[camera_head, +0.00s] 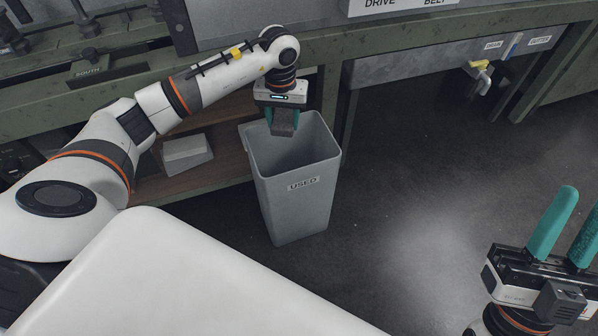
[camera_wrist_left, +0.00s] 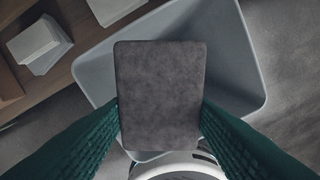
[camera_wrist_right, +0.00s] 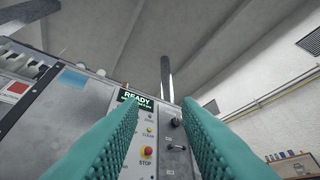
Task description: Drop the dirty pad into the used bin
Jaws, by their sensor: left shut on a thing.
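The dirty pad (camera_head: 284,128) is a dark grey, stained rectangular block. My left gripper (camera_head: 283,122) is shut on it and holds it above the mouth of the used bin (camera_head: 296,210), a tall grey bin labelled USED. In the left wrist view the pad (camera_wrist_left: 158,95) sits between both teal fingers, with the bin's rim and inner wall (camera_wrist_left: 232,60) behind it. The bin's floor is mostly hidden by the pad. My right gripper (camera_head: 564,232) is open and empty at the lower right, its fingers pointing up, far from the bin.
A green workbench (camera_head: 400,42) runs behind the bin. Its wooden lower shelf (camera_head: 205,180) holds a stack of pale pads (camera_head: 187,152) left of the bin. A tap with a yellow handle (camera_head: 480,72) hangs at the back right. The dark floor (camera_head: 430,180) right of the bin is clear.

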